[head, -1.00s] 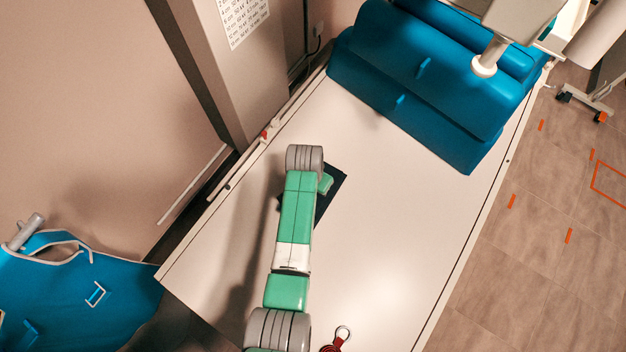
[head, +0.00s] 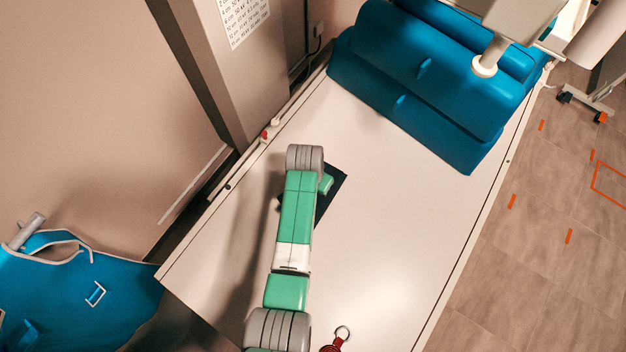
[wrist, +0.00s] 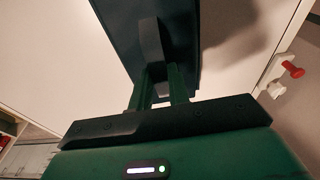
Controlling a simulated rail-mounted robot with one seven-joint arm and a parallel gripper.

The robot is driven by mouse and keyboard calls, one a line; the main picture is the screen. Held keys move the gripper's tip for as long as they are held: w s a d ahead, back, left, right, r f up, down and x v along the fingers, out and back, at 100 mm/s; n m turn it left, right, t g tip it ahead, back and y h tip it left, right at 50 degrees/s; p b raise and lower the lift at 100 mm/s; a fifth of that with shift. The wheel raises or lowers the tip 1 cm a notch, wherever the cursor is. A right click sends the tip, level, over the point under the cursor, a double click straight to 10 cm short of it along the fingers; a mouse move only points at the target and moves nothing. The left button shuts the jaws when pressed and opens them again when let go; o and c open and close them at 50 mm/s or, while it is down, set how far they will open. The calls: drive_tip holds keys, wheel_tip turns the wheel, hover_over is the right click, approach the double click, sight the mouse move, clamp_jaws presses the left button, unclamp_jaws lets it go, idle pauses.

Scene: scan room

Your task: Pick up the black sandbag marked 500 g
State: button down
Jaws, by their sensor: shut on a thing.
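The black sandbag (head: 330,196) shows beside and under my arm on the white tabletop in the head view; my arm hides much of it. In the wrist view the dark sandbag (wrist: 183,35) fills the upper middle, with a strap-like handle (wrist: 152,48) on its face. My gripper (wrist: 165,72) is shut on that handle, its two fingers close on either side. No 500 g marking can be read in either view. Whether the bag touches the table cannot be told.
Blue cushions (head: 425,75) fill the far end of the white table (head: 400,220). A red tag with a ring (head: 334,345) lies at the near edge. A grey column (head: 235,70) stands at the left.

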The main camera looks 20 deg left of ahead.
drive_tip(key=shift+r, duration=0.7)
wheel_tip(320, 180, up, 2)
drive_tip(key=shift+r, duration=0.2)
drive_tip(key=s+d+r, duration=0.1)
drive_tip(key=s+d, duration=0.7)
drive_tip(key=s, duration=0.5)
drive_tip(key=shift+s, duration=0.35)
drive_tip(key=shift+d+r, duration=0.1)
